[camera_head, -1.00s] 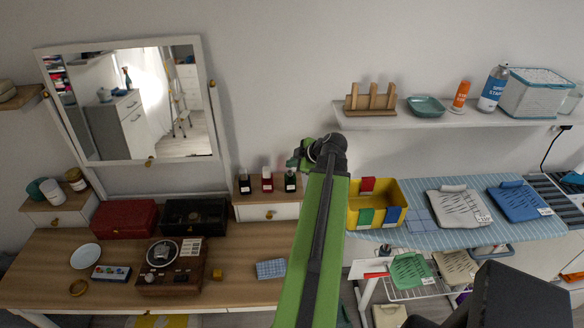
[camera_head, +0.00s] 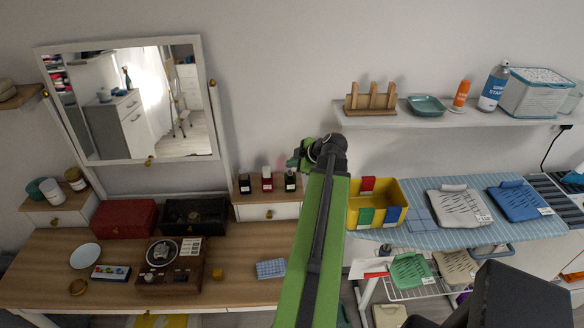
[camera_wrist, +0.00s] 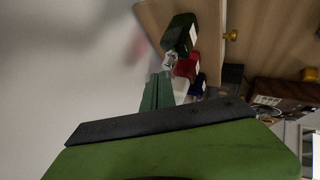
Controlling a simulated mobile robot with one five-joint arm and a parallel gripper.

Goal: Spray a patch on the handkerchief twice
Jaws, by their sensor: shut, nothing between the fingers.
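A small blue checked cloth (camera_head: 271,269), which looks like a handkerchief, lies flat on the wooden dressing table. Three small bottles stand in a row on the raised drawer box: a dark one (camera_head: 245,184), a red one (camera_head: 267,180) and a green one (camera_head: 290,181). In the wrist view the green bottle (camera_wrist: 181,33) and the red bottle (camera_wrist: 186,66) are close beyond my gripper (camera_wrist: 158,88). My gripper (camera_head: 300,160) is shut and empty, just above the green bottle; whether it touches a bottle cannot be told. A faint pink haze (camera_head: 282,162) shows above the bottles.
A large mirror (camera_head: 135,102) stands behind the table. A red box (camera_head: 124,218), a black case (camera_head: 195,216) and a wooden player (camera_head: 171,268) occupy the table.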

